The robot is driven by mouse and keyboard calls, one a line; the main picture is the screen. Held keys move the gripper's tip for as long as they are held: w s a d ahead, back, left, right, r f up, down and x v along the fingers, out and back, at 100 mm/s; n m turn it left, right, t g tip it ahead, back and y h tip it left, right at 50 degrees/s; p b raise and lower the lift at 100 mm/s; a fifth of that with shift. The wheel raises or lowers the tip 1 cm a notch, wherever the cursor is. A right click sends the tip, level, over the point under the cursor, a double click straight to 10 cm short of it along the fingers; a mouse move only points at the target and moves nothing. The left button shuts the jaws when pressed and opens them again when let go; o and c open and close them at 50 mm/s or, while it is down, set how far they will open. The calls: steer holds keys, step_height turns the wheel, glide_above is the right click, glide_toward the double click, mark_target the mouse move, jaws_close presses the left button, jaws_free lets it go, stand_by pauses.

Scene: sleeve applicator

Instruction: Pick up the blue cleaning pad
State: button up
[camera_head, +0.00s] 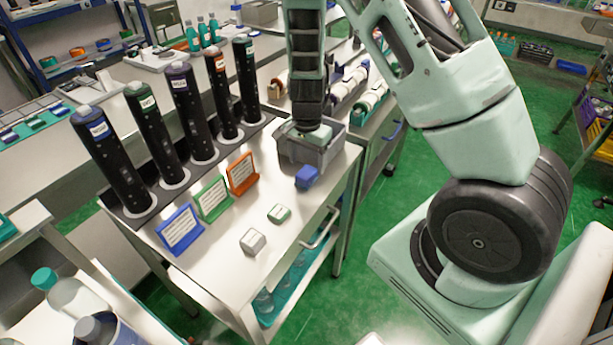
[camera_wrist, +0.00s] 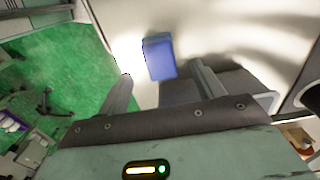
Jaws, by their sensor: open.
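The blue cleaning pad (camera_head: 307,177) is a small blue block lying on the steel cart top (camera_head: 323,192), just in front of the grey bin (camera_head: 296,152). The pad and fingers look apart.
A green pad (camera_head: 279,213) and a whitish pad (camera_head: 253,241) lie nearer on the cart top. Blue, green and orange label stands (camera_head: 241,174) and several tall black cylinders (camera_head: 191,110) stand to the left. The grey bin wall (camera_wrist: 240,84) is close to my right finger in the wrist view.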

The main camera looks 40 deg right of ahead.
mark_target(307, 172)
step_height(307, 172, down, 5)
steer(key=shift+p, duration=0.45)
steer(key=c, duration=1.1)
step_height(307, 172, up, 10)
steer(key=shift+f+b, duration=0.15)
steer(key=shift+b, duration=0.15)
steer(key=shift+r, duration=0.2)
steer(key=shift+o, duration=0.6)
